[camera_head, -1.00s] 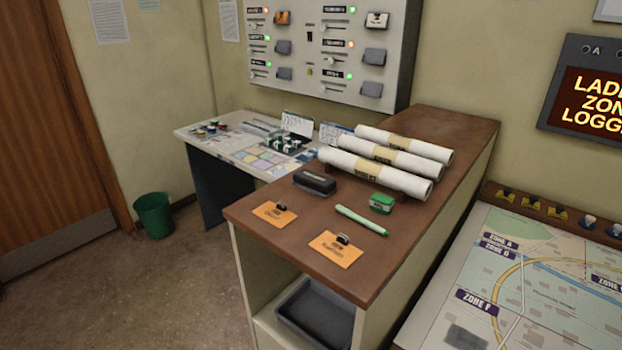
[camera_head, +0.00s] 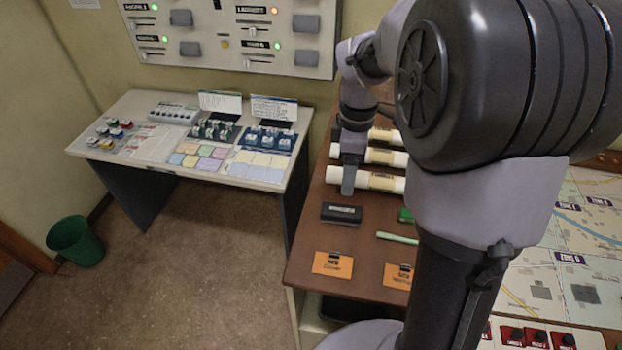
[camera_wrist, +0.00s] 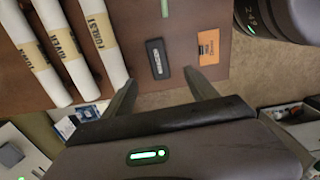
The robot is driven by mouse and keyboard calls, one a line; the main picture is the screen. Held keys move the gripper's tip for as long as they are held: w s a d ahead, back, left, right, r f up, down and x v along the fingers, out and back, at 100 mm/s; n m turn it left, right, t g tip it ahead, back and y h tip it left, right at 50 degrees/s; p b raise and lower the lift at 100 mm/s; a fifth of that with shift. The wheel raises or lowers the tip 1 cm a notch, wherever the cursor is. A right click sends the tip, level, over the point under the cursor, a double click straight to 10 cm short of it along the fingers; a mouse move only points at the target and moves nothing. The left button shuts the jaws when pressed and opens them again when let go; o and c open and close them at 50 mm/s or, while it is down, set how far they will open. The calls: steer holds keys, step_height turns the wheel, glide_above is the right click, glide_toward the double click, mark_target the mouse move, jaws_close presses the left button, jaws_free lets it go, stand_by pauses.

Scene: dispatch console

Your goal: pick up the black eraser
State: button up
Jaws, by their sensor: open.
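The black eraser (camera_head: 342,212) lies flat on the brown counter top (camera_head: 310,238), in front of the nearest rolled paper and above the left orange card in the head view. It also shows in the wrist view (camera_wrist: 157,59), just beyond the space between the fingertips. My gripper (camera_head: 348,182) is above the counter close to the eraser, apart from it. In the wrist view the two fingers (camera_wrist: 165,84) are spread wide with nothing between them. My arm hides the right part of the counter in the head view.
Rolled papers (camera_head: 350,179) lie behind the eraser. A green pen (camera_head: 397,238), a green box-like item (camera_head: 405,215) and two orange cards (camera_head: 332,263) lie nearby. A desk (camera_head: 265,172) with papers stands left. A green bin (camera_head: 76,241) is on the floor.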

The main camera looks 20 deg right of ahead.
steer(key=b, duration=0.1)
glide_toward(342, 209)
steer(key=f, duration=0.5)
steer(key=shift+s+d, duration=0.15)
steer(key=shift+s, duration=0.25)
steer(key=f, duration=0.3)
steer(key=w+f, duration=0.1)
steer(key=f, duration=0.1)
steer(key=shift+f, duration=0.1)
steer(key=shift+s, duration=0.15)
steer(key=c, duration=0.3)
jaws_close()
steer(key=shift+r, duration=0.6)
step_height(342, 209, up, 3)
steer(key=shift+f, duration=0.2)
steer(key=s+d, duration=0.1)
steer(key=s, duration=0.4)
steer(key=s+d+r, duration=0.1)
steer(key=s, duration=0.4)
steer(key=s+d+b, duration=0.1)
steer(key=s+d, duration=0.1)
steer(key=s, duration=0.3)
steer(key=shift+s+r, duration=0.15)
steer(key=shift+s, duration=0.05)
